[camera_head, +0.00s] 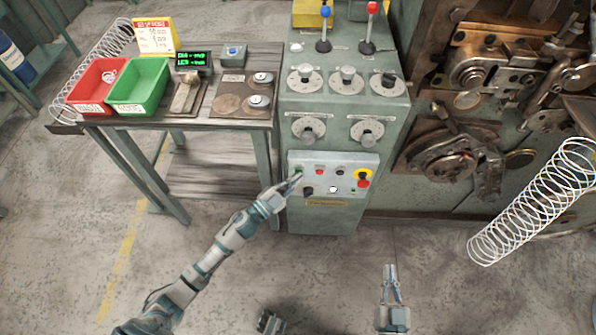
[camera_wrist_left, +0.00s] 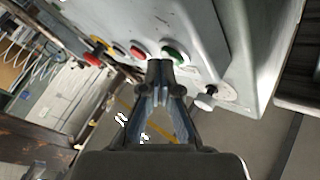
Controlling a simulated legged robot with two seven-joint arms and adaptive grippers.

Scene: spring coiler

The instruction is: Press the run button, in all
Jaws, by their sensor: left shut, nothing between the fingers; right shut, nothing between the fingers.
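The control panel (camera_head: 340,186) is on the front of a grey-green cabinet. My left gripper (camera_head: 297,177) is shut and empty, with its tips at the panel's left side. A green button, likely the run button, shows at the tips (camera_head: 299,170), partly hidden by them. In the left wrist view the green button (camera_wrist_left: 176,54) is just above and right of the closed fingertips (camera_wrist_left: 160,72). I cannot tell whether they touch it. A red button (camera_wrist_left: 139,51) sits beside it. My right gripper (camera_head: 391,274) is shut and empty, low in front of the cabinet, apart from the panel.
A yellow-backed red stop button (camera_head: 363,183) and a black knob (camera_head: 308,191) are also on the panel. Dials (camera_head: 308,131) and levers (camera_head: 324,40) are above. A table with a red bin (camera_head: 97,86) and green bin (camera_head: 138,85) stands left; a coil spring (camera_head: 530,203) hangs right.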

